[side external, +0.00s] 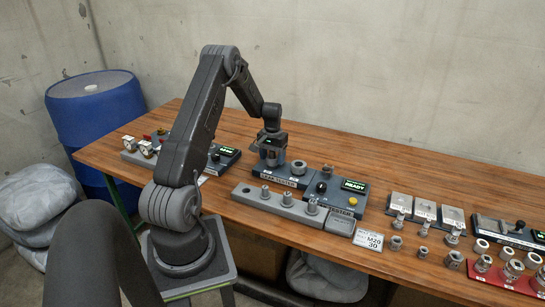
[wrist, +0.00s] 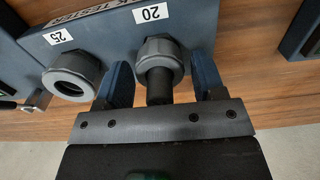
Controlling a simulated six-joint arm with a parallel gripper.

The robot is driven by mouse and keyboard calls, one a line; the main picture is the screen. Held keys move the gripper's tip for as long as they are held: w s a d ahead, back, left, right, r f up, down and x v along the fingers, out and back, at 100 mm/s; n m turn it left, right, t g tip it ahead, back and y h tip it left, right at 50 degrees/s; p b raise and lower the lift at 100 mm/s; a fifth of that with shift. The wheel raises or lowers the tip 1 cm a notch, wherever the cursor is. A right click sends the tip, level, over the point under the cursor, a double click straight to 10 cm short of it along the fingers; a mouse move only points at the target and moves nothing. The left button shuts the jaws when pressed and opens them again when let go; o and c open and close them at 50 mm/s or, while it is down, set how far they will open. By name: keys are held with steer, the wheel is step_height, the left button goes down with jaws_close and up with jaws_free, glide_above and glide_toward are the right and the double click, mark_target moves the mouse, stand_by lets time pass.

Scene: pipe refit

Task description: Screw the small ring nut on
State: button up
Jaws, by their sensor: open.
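In the wrist view the small grey ring nut (wrist: 160,50) sits at the port labelled 20 on the leak tester block (wrist: 105,32). A dark cylindrical piece (wrist: 159,86) stands out from the nut's opening towards my wrist. My gripper (wrist: 163,66) is open, with one blue finger on each side of the nut and the dark piece. Gaps show between the fingers and the dark piece; whether the fingertips touch the nut I cannot tell. In the side view my gripper (side external: 272,152) is down over the tester block (side external: 285,178) and hides the nut.
A larger grey ring nut (wrist: 70,75) is at the port labelled 25, close beside one finger. A rack with several metal fittings (side external: 290,206) is in front. More fittings lie further right.

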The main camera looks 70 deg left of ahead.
stand_by(0.3)
steer(key=n, duration=0.6)
steer(key=shift+m, duration=0.7)
steer(key=c, duration=0.9)
steer(key=shift+o, duration=0.2)
